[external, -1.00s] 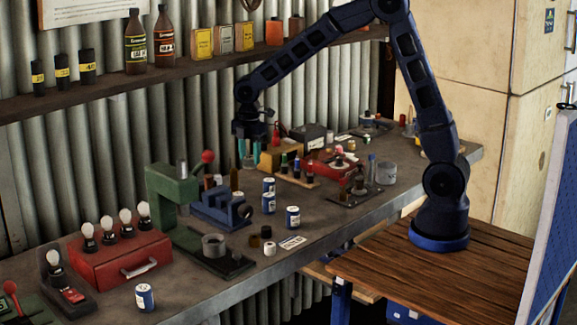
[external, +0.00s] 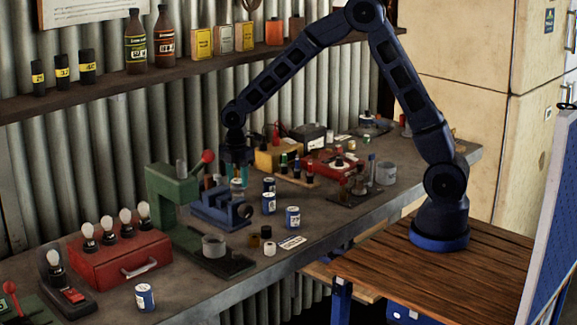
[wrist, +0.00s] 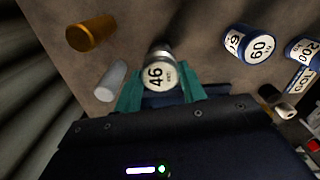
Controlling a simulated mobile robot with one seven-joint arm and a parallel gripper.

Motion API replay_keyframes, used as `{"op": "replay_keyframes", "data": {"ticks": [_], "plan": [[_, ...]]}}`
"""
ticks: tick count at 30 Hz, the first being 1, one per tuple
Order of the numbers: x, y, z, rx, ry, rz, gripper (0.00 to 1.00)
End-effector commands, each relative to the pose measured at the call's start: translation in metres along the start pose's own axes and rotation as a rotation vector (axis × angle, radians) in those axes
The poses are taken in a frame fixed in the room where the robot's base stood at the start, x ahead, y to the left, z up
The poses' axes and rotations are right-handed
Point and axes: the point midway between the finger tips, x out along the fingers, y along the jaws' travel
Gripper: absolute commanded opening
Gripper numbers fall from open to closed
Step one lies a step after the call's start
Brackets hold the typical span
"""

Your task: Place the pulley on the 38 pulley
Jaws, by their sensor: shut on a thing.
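My gripper (external: 238,182) is low over the bench, just behind the blue vise. In the wrist view, its teal fingers (wrist: 160,88) are on either side of a grey metal cylinder with a pale round top marked 46 (wrist: 159,75). They are shut on it. No piece marked 38 can be made out in either view.
The blue vise (external: 222,208) and green press (external: 172,195) stand close to my gripper. An orange-brown cylinder (wrist: 92,33), a pale cylinder (wrist: 111,82) and a blue can marked 60 (wrist: 250,43) are nearby. The red toolbox (external: 120,262) is left of the press.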

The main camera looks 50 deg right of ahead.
Motion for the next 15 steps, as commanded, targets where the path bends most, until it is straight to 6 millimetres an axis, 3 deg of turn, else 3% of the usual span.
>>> {"op": "replay_keyframes", "data": {"ticks": [3, 14, 15], "plan": [[0.0103, -0.0005, 0.0001, 0.0, -0.001, -0.001, 0.16], [0.0135, -0.0002, 0.0002, 0.0, 0.0, 0.0, 0.16], [0.0133, -0.0002, 0.0001, 0.0, 0.0, 0.0, 0.47]]}}
